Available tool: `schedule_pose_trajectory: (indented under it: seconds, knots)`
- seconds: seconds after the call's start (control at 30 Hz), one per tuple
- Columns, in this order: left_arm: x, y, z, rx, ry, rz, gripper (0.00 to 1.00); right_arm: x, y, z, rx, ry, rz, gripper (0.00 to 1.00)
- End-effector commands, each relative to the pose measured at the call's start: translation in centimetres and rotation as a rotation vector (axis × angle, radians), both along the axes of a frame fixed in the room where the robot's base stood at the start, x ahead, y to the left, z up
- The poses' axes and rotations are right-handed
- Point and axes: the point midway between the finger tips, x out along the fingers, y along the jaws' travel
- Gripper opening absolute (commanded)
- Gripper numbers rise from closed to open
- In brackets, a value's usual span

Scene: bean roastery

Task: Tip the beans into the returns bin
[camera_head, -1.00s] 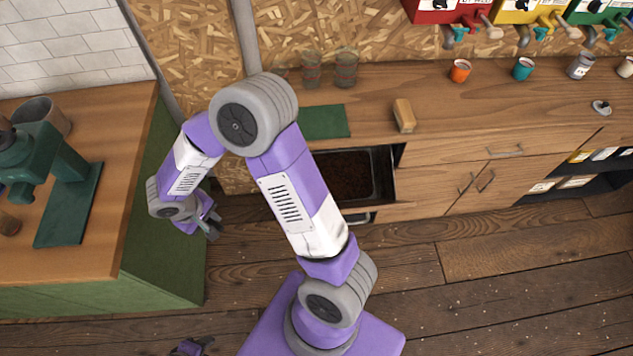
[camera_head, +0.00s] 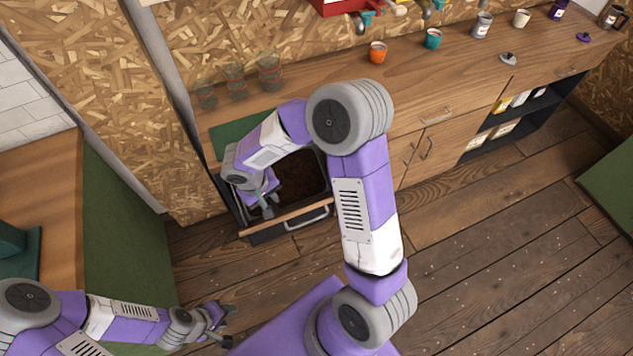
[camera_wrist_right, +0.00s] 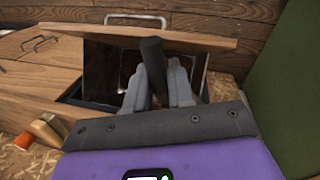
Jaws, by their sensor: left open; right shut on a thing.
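An open drawer (camera_head: 287,217) in the wooden counter holds a dark bin with brown beans (camera_head: 302,178). My right gripper (camera_head: 264,205) is over the left front part of this drawer. In the right wrist view my right gripper (camera_wrist_right: 157,88) is shut on a dark round handle (camera_wrist_right: 152,62), which points toward the drawer front (camera_wrist_right: 140,34). What the handle belongs to, and whether it holds beans, I cannot tell. My left gripper (camera_head: 222,322) is open and empty, low over the floor at the bottom left.
Several clear glasses (camera_head: 234,82) stand at the counter's back left, near a green mat (camera_head: 235,132). An orange cup (camera_head: 377,52) and a teal cup (camera_head: 432,38) stand further right. A green-sided counter (camera_head: 120,225) is at left. The floor (camera_head: 480,240) at right is clear.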

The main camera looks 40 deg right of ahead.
Motion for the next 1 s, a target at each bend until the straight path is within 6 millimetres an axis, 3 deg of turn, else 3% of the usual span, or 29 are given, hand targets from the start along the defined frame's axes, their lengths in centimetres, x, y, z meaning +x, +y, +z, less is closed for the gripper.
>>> schedule_pose_trajectory:
  seconds: [0.6,1.0]
  knots:
    - [0.0,0.0,5.6,0.000,0.000,0.000,0.43,11.6,-0.4,0.6,-0.001,-0.001,-0.704,0.00]
    - [0.0,0.0,8.0,0.000,0.000,0.000,0.43,16.4,1.4,1.1,0.001,-0.002,-0.954,0.00]
